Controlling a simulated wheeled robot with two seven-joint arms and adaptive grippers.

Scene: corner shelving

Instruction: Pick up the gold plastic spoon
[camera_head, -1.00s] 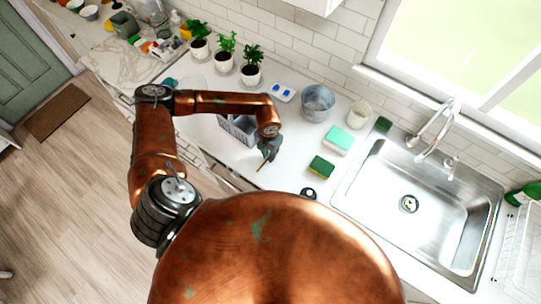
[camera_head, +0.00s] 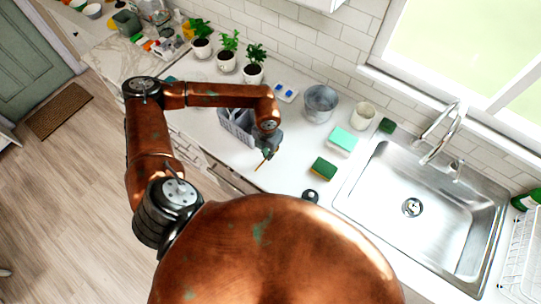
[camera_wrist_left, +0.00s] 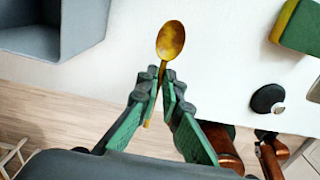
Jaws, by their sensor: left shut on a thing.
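The gold plastic spoon (camera_wrist_left: 170,42) is held between the fingertips of my left gripper (camera_wrist_left: 163,92) in the left wrist view. Its bowl points away from the gripper, and part of its handle is hidden between the fingers. In the head view, my left gripper (camera_head: 269,148) is over the front edge of the white counter (camera_head: 290,155), with a small gold-brown bit of the spoon (camera_head: 263,163) showing below it. My right gripper is not in view.
A grey container (camera_head: 238,127) stands just left of the gripper. A green and yellow sponge (camera_head: 323,168) and a small black round object (camera_head: 310,196) lie to the right. A steel sink (camera_head: 440,195) is farther right. Potted plants (camera_head: 228,60) stand along the wall.

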